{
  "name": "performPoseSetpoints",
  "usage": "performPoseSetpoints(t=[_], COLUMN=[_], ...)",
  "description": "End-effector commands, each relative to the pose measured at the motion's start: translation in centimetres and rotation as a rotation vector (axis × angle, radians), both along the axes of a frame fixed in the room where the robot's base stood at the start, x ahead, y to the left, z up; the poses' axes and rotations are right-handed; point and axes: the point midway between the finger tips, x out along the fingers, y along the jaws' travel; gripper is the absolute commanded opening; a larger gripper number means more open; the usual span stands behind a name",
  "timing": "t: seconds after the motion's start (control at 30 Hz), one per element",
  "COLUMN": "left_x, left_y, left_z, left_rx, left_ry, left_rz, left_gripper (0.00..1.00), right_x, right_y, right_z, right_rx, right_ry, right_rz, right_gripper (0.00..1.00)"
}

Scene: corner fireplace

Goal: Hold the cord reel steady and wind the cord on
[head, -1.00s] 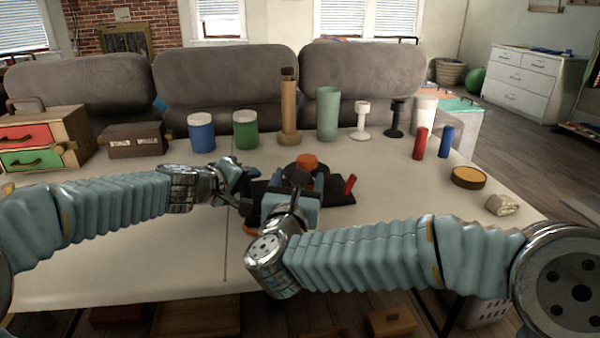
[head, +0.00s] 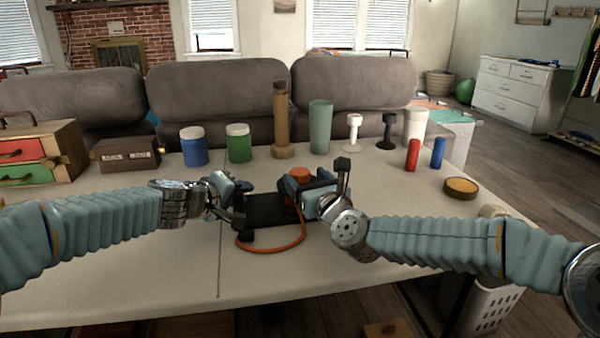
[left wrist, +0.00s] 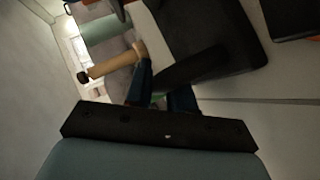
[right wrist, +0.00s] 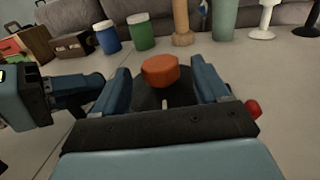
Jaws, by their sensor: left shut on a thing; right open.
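The cord reel has a flat black base (head: 268,212) on the table and an orange knob (head: 299,174) on top. An orange cord (head: 285,247) loops out in front of the base. My left gripper (head: 234,200) is shut on a black bar (left wrist: 188,72) at the base's left end. My right gripper (head: 312,186) is open at the reel's right side. In the right wrist view its fingers stand apart on either side of the orange knob (right wrist: 160,70), over a dark disc. A small red piece (right wrist: 254,108) shows beyond the right finger.
A blue jar (head: 194,146), a green jar (head: 239,144), a wooden post (head: 281,125) and a green cylinder (head: 320,128) stand behind the reel. Red (head: 413,155) and blue (head: 437,153) cylinders stand right. The table's front is clear apart from the cord.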

Motion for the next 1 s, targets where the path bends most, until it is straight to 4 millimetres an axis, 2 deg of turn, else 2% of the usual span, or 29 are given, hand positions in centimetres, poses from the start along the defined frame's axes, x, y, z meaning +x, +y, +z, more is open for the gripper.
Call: performPoseSetpoints(t=[0.2,0.33,0.6,0.9,0.93,1.0], left_x=[0.0,0.0,0.0,0.0,0.0,0.0], left_y=[0.0,0.0,-0.1,-0.1,-0.1,-0.1], left_z=[0.0,0.0,-0.1,-0.1,-0.1,-0.1], left_rx=[0.0,0.0,0.0,0.0,0.0,0.0], left_ry=[0.001,0.001,0.001,0.001,0.001,0.001], left_rz=[-0.001,-0.001,-0.001,-0.002,-0.002,-0.002], left_gripper=[0.0,0.0,0.0,0.0,0.0,0.0], right_x=[2.9,3.5,3.6,3.6,3.6,3.6], right_y=[1.6,1.9,1.9,1.9,1.9,1.9], right_z=[0.0,-0.1,-0.1,0.0,0.0,0.0], right_rx=[0.0,0.0,-0.001,-0.001,-0.001,-0.001], right_ry=[-0.001,0.001,0.0,0.0,0.0,0.0], right_rz=[0.0,0.0,0.0,-0.001,-0.001,-0.002], right_gripper=[0.74,0.74,0.72,0.27,0.23,0.23])
